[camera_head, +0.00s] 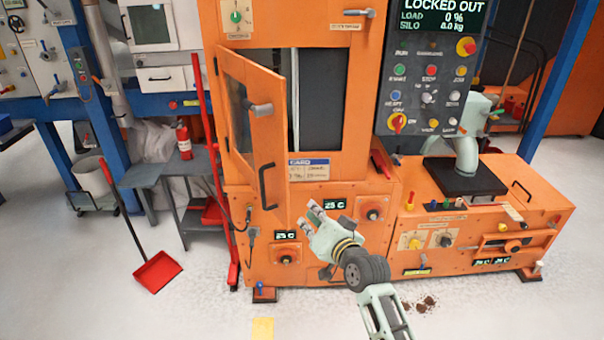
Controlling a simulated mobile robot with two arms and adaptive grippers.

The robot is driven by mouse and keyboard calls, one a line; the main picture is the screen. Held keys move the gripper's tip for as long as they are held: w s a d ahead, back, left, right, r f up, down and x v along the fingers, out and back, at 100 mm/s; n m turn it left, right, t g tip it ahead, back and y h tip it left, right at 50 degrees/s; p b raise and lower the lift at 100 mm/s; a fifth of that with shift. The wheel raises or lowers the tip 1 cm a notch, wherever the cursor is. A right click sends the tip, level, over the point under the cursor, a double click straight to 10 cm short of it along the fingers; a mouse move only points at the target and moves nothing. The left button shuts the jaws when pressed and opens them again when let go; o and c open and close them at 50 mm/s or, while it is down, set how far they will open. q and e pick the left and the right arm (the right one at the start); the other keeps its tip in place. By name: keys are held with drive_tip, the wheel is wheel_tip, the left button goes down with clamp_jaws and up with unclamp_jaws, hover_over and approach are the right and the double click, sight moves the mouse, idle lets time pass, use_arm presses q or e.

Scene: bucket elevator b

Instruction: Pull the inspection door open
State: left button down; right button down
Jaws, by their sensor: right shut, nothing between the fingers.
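The inspection door (252,120) is an orange framed panel with a window, on the front of the orange elevator housing (363,95). It stands ajar, swung out to the left, and a dark opening (285,85) shows behind it. It carries a grey latch knob (259,108) and a black bar handle (267,186). My right gripper (316,209) is shut and empty, just right of the door's lower corner and in front of the housing's lower panel. It appears apart from the handle. My left gripper is not in view.
A control panel (427,85) reading "LOCKED OUT" is at the upper right, above an orange base unit (490,215). A red pole (212,150) stands left of the door. A grey step table (150,175) and red dustpan (157,271) are farther left. The front floor is mostly clear.

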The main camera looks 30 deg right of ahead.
drive_tip(key=s+d+r+m+t+y, duration=0.1)
drive_tip(key=s+d+r+m+y, duration=0.1)
drive_tip(key=d+r+m+y, duration=0.6)
drive_tip(key=w+a+r+n+h+p, duration=0.1)
drive_tip(key=w+a+p, duration=0.3)
drive_tip(key=w, duration=0.5)
drive_tip(key=a+r, duration=0.1)
drive_tip(key=a, duration=0.1)
drive_tip(key=shift+a+r+n+h+p, duration=0.25)
drive_tip(key=shift+a+n+h+p, duration=0.05)
drive_tip(key=shift+h+p, duration=0.1)
drive_tip(key=shift+w, duration=0.1)
